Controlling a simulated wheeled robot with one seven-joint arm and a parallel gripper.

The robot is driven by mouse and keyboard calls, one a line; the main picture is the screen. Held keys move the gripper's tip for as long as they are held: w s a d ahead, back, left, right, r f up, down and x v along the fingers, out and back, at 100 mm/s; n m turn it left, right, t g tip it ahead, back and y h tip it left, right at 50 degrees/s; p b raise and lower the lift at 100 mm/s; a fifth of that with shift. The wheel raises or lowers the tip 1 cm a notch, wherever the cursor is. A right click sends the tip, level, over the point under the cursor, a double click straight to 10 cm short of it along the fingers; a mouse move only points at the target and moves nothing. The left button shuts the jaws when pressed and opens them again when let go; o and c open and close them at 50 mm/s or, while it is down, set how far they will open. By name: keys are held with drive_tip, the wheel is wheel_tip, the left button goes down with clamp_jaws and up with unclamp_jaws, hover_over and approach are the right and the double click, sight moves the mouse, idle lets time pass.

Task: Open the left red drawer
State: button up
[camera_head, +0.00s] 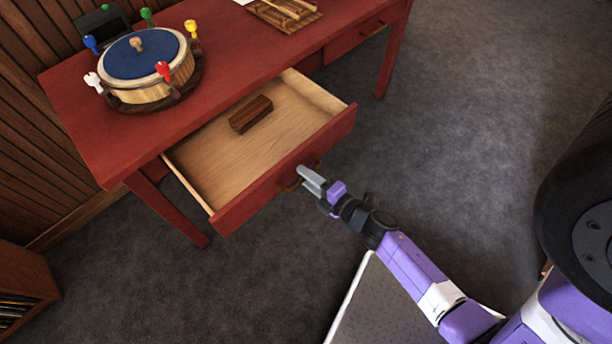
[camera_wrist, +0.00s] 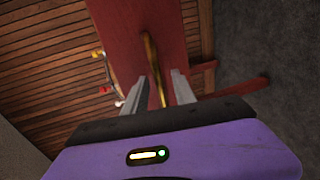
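The left red drawer (camera_head: 290,170) of the red desk stands pulled well out, and its pale wooden inside shows. A dark brown wooden block (camera_head: 250,114) lies in it towards the back. The brass handle (camera_head: 292,184) is on the drawer's front. My gripper (camera_head: 305,177) is at this handle, with its fingertips against the drawer front. In the wrist view the handle (camera_wrist: 152,65) runs between the two fingers of my gripper (camera_wrist: 159,90), which stand apart with gaps visible beside the handle. Part of the handle is hidden by the fingers in the head view.
A round drum-like box (camera_head: 145,60) with coloured pegs stands on the desk top (camera_head: 215,45). A wooden tray (camera_head: 285,12) lies further right. A second drawer (camera_head: 355,38) at the right is shut. Grey carpet (camera_head: 440,130) is free in front of the desk.

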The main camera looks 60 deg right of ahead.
drive_tip(key=v, duration=0.7)
drive_tip(key=shift+s+b, duration=0.2)
drive_tip(key=shift+b, duration=0.15)
drive_tip(key=shift+a, duration=0.1)
wheel_tip(320, 180, up, 10)
drive_tip(key=s+a+m+t+h, duration=0.1)
drive_tip(key=a+m, duration=0.2)
drive_tip(key=m, duration=0.6)
drive_tip(key=s+a+r+m+y, duration=0.2)
drive_tip(key=s+a+r+m, duration=0.1)
drive_tip(key=s+a+r, duration=0.1)
drive_tip(key=s+a+r+m+g+y, duration=0.1)
drive_tip(key=s+a+r+m+y, duration=0.1)
drive_tip(key=s+a+r, duration=0.3)
drive_tip(key=a+r+y, duration=0.1)
drive_tip(key=a+r, duration=0.1)
drive_tip(key=a, duration=0.2)
drive_tip(key=shift+a+m, duration=0.3)
drive_tip(key=shift+m, duration=0.1)
